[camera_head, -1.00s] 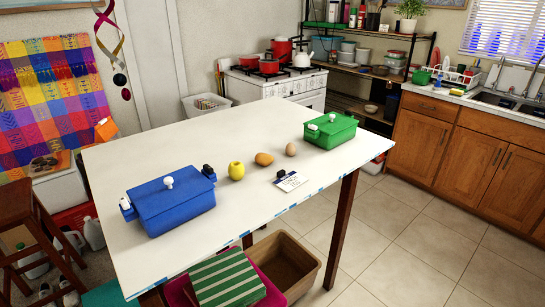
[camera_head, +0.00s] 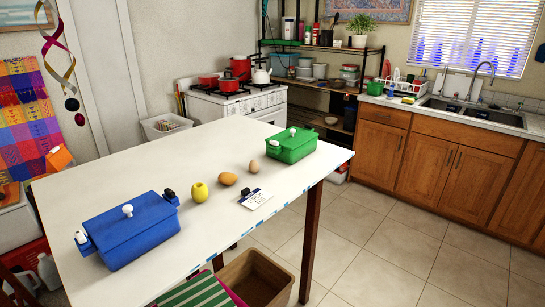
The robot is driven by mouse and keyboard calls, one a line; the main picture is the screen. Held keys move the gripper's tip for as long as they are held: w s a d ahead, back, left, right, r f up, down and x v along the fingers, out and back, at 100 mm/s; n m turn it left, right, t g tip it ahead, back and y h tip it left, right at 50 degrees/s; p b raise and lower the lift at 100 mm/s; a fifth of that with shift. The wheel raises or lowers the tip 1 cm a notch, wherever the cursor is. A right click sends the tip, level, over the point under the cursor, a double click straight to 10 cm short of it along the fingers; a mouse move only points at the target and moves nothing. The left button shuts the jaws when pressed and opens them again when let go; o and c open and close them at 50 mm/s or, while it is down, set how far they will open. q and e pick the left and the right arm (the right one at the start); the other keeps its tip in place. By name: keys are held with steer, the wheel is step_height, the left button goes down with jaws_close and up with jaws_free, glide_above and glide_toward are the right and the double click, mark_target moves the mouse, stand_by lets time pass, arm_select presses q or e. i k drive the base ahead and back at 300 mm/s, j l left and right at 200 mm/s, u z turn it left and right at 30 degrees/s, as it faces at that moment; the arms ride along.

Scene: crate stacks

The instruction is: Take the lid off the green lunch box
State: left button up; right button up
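A green lunch box (camera_head: 292,146) stands near the far right end of the white table (camera_head: 150,173). Its green lid is on, with a small white knob on top and a white clasp at its left end. A blue lunch box (camera_head: 128,232) with a white knob and its lid on stands at the near left of the table. Neither of my grippers shows in the head view.
A yellow apple (camera_head: 199,192), a brown potato-like item (camera_head: 228,179), an egg-like item (camera_head: 253,167) and a small card (camera_head: 256,199) lie between the boxes. A cardboard box (camera_head: 255,279) is below the table's front edge. Open tiled floor (camera_head: 375,255) lies to the right.

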mark_target(291, 139)
steer(key=u, duration=0.4)
steer(key=i+l+u, duration=0.1)
steer(key=l+u, duration=0.6)
steer(key=u, duration=0.2)
steer(key=l+u, duration=0.15)
steer(key=l, duration=0.3)
steer(key=k+l+u, duration=0.2)
steer(key=l, duration=1.2)
steer(key=u, duration=0.05)
